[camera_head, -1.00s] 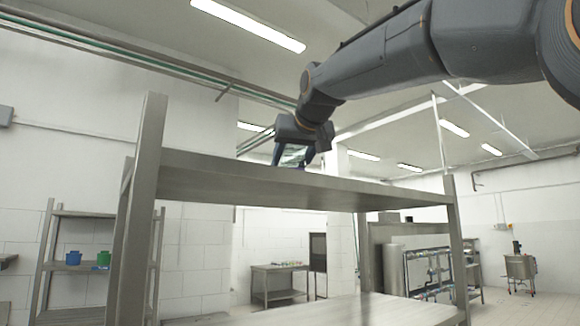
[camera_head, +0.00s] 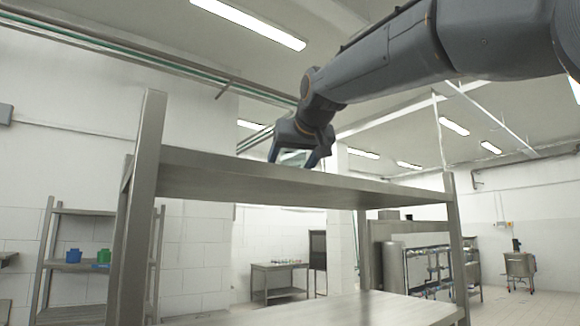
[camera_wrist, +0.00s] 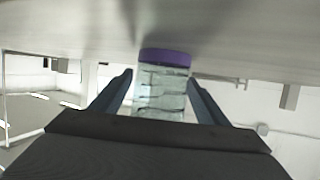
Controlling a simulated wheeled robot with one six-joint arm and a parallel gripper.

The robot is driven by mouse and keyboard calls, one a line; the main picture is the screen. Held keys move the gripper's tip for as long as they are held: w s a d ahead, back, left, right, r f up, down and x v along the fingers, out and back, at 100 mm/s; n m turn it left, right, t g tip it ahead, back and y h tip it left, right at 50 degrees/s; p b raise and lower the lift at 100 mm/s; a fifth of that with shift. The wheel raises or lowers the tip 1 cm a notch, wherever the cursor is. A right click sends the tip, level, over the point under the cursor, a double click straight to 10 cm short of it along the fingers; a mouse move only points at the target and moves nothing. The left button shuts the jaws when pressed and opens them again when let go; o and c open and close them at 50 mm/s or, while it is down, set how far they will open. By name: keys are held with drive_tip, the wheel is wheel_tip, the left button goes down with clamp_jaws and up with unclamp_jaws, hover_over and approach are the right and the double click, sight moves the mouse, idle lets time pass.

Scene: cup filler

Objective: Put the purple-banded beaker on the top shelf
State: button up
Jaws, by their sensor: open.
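The purple-banded beaker (camera_wrist: 162,90) is clear glass and sits between the two fingers of my gripper (camera_wrist: 158,78) in the wrist view. Its purple band lies against the grey shelf surface, which fills the upper part of that view. The fingers stand apart, with gaps on both sides of the beaker. In the head view, my gripper (camera_head: 292,162) points down over the top shelf (camera_head: 230,178) of the metal rack. The beaker (camera_head: 293,156) shows only as a pale glassy patch between the fingers. Its base is hidden there by the shelf's front edge.
The rack has a left post (camera_head: 143,200) and a right post (camera_head: 456,245) rising past the top shelf. A lower shelf (camera_head: 340,310) is bare. A smaller shelf at the far left holds a blue cup (camera_head: 73,256) and a green one (camera_head: 104,256).

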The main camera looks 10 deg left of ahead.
drive_tip(key=shift+r, duration=0.2)
drive_tip(key=b+v, duration=0.4)
drive_tip(key=v, duration=0.8)
drive_tip(key=shift+d, duration=0.1)
